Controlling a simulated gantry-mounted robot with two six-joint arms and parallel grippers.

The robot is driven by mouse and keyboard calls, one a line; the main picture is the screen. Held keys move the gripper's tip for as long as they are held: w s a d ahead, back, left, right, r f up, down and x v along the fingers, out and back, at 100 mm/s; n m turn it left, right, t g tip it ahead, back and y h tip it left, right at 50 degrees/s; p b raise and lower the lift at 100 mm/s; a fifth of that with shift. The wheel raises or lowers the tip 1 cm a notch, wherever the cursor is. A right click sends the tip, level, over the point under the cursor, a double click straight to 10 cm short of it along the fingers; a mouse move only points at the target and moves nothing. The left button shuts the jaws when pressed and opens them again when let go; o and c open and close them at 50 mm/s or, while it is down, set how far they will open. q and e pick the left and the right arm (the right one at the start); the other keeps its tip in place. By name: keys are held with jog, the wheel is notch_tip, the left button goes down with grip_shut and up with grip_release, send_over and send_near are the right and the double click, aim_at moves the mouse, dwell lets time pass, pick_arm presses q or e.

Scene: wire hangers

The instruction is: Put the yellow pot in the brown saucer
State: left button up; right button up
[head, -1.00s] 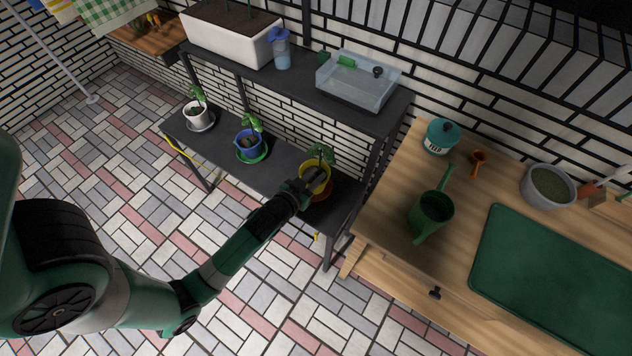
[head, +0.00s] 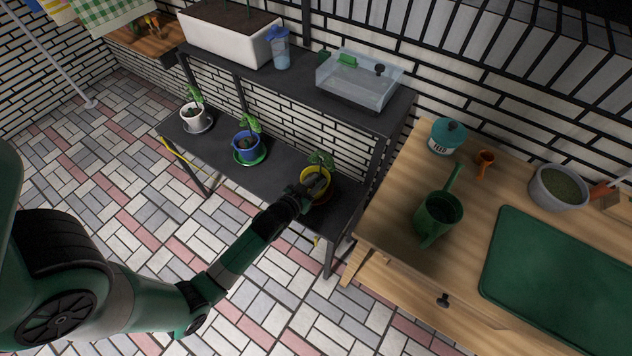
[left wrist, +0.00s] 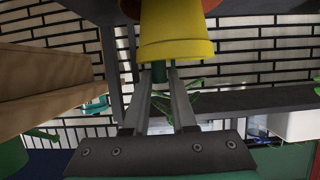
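The yellow pot (head: 325,184) stands upright, holding a leafy plant, at the right end of the lower dark shelf in the head view. It also shows, upside down, at the top of the left wrist view (left wrist: 176,38). The brown saucer (left wrist: 211,4) shows as an orange-brown edge at the pot's base there; how fully the pot sits in it is hidden. My left gripper (head: 304,192) is at the pot's near side. In the left wrist view its fingers (left wrist: 161,78) are apart and reach the rim, with a gap between them. Contact is unclear. My right gripper is out of view.
A blue pot (head: 246,143) on a green saucer and a white pot (head: 193,114) stand farther left on the lower shelf. The upper shelf (head: 300,75) hangs above. A wooden table (head: 395,225) with a green watering can (head: 438,212) stands to the right.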

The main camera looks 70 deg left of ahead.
pick_arm(q)
jog(key=o, duration=0.4)
jog(key=shift+r, duration=0.1)
jog(key=shift+s+r, duration=0.15)
jog(key=p+v, duration=0.3)
jog(key=v, duration=0.8)
jog(key=shift+s+d+p, duration=0.25)
jog(key=shift+p, duration=0.05)
